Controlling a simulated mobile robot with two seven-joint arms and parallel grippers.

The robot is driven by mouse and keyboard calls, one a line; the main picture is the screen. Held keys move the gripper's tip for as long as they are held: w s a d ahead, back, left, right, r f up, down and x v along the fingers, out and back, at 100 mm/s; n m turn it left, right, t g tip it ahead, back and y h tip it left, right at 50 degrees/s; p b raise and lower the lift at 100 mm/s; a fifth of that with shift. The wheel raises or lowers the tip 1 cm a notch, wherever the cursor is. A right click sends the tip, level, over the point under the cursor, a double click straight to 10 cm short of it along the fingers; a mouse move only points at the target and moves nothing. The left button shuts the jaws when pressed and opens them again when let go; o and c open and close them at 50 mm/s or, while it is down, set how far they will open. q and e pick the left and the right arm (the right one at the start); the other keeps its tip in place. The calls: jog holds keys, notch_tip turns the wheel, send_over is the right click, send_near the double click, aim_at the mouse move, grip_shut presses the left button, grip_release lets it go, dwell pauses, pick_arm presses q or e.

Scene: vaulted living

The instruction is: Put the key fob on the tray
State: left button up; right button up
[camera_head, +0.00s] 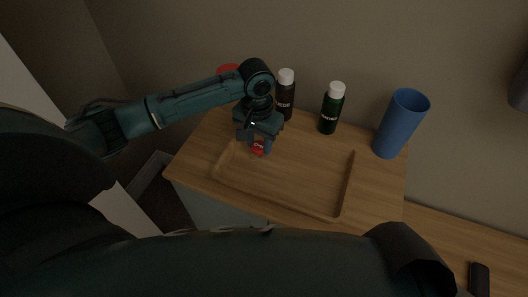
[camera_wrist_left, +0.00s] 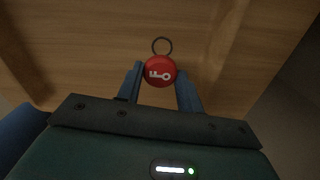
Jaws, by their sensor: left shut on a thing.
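The key fob (camera_wrist_left: 160,71) is a round red disc with a white key symbol and a dark ring. My left gripper (camera_wrist_left: 160,86) is shut on it, one finger on each side. In the head view the fob (camera_head: 258,149) shows as a small red spot below my left gripper (camera_head: 260,146), over the left part of the tray. The tray (camera_head: 345,186) is shallow, wooden and rectangular, with a low rim. I cannot tell whether the fob touches the tray floor. My right gripper is not in view.
Behind the tray stand a dark bottle (camera_head: 285,98) and a green bottle (camera_head: 331,110), both with white caps. A blue cup (camera_head: 401,124) stands at the right, and a red object (camera_head: 228,68) is partly hidden behind my left arm. A wall is close behind.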

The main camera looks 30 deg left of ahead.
aim_at(259, 160)
pick_arm(q)
notch_tip(259, 160, down, 5)
jog(key=shift+r, duration=0.2)
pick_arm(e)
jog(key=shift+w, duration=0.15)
pick_arm(q)
jog(key=shift+f, duration=0.15)
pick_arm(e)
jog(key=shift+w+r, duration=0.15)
pick_arm(q)
jog(key=o, duration=1)
jog(key=shift+c, duration=0.2)
